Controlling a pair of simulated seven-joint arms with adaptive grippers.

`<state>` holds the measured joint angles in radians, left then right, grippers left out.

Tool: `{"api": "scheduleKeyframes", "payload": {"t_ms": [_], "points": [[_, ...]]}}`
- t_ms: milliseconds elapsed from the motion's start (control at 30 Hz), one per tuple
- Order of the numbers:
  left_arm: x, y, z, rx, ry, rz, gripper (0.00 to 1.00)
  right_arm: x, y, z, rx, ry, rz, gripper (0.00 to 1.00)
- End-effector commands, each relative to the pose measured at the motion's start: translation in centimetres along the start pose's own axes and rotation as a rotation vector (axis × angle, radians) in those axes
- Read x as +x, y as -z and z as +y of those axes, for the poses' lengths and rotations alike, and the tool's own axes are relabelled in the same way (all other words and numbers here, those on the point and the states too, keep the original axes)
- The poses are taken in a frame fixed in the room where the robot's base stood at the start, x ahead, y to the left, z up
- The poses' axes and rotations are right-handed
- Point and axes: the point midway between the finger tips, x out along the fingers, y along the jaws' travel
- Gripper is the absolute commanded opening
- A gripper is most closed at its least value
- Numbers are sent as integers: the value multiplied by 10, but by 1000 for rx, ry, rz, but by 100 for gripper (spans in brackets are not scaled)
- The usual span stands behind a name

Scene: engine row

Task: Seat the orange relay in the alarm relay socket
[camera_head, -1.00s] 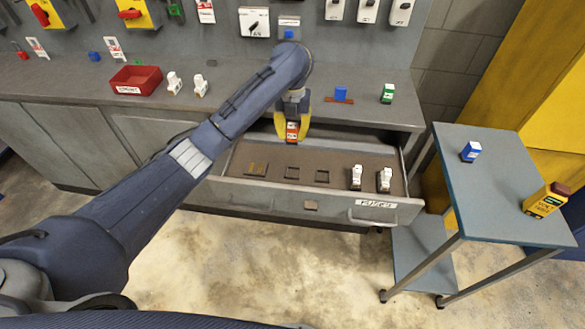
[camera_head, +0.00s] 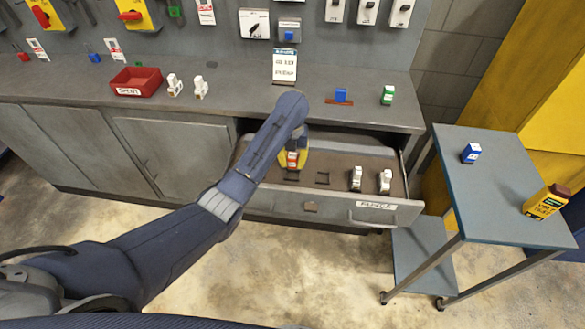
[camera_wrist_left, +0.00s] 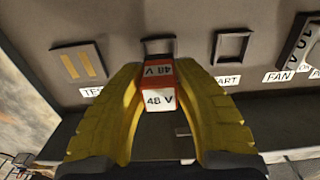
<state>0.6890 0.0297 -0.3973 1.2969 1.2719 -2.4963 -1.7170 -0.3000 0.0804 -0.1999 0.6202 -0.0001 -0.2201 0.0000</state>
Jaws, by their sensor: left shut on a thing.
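My left gripper (camera_head: 292,162) is over the open drawer and shut on the orange relay. In the left wrist view its yellow fingers (camera_wrist_left: 160,110) hold the relay (camera_wrist_left: 158,92), whose white faces read "48 V". The relay's far end is close to the middle empty socket (camera_wrist_left: 158,46); I cannot tell whether they touch. That socket's label is hidden behind the relay, so I cannot read which is the alarm socket. An empty socket (camera_wrist_left: 232,46) with a partly hidden label ending "ART" is to its right. My right gripper is not in view.
A slot with yellow bars (camera_wrist_left: 78,63), labelled "TEST", is to the left. White relays (camera_head: 356,178) stand at the right of the drawer (camera_head: 400,214). A red bin (camera_head: 136,82) and a sign (camera_head: 285,66) are on the bench. A side cart (camera_head: 500,200) stands right.

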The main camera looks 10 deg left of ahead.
Motion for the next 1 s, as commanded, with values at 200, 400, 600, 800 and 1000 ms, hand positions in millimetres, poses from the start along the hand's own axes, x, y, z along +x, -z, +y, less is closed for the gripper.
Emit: {"api": "scheduleKeyframes", "payload": {"t_ms": [200, 400, 600, 800, 1000], "points": [[15, 0, 1, 0, -2, -1, 0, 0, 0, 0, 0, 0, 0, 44], [35, 0, 0, 0, -2, -1, 0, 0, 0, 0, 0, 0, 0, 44], [39, -1, 0, 2, 0, -3, 0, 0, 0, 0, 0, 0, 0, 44], [39, -1, 0, 1, 0, -3, 0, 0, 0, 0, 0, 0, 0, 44], [42, -1, 0, 1, -1, -3, 35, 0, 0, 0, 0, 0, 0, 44]]}}
